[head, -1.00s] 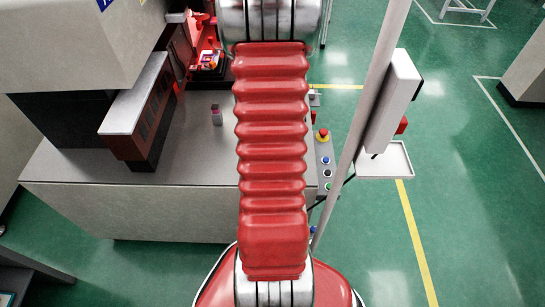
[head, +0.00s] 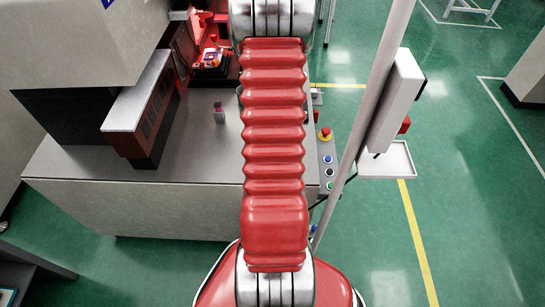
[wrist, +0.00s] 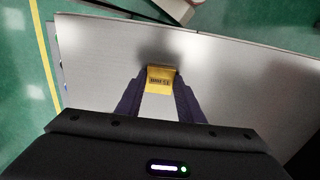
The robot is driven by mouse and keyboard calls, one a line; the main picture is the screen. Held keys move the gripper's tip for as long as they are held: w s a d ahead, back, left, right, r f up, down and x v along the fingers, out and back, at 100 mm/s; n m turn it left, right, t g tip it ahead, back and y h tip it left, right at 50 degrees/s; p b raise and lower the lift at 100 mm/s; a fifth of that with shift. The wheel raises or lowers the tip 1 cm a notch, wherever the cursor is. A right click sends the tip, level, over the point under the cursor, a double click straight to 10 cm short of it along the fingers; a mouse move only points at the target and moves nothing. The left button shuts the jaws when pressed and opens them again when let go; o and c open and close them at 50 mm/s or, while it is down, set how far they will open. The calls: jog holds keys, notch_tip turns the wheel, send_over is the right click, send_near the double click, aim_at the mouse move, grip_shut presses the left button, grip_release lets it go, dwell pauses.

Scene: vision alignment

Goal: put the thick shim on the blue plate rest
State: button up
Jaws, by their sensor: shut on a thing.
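A yellow block with dark lettering (wrist: 161,77), which I take to be the thick shim, sits between the fingertips in the wrist view. My gripper (wrist: 160,88) is shut on it, with one dark finger on each side. Behind it is the grey metal bench top; I cannot tell whether the shim touches it. In the head view my red arm hides the gripper and the shim. I cannot make out the blue plate rest in either view.
The grey bench (head: 85,172) carries a dark red cabinet (head: 140,125) at left and a small bottle-like item (head: 219,113). A button panel (head: 327,160) and a pole (head: 362,125) stand at right.

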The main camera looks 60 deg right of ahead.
jog(key=shift+f, duration=0.1)
jog(key=o, duration=1.2)
jog(key=shift+o, duration=0.2)
notch_tip(320, 180, up, 12)
jog(key=shift+s, duration=0.1)
dwell(0.7)
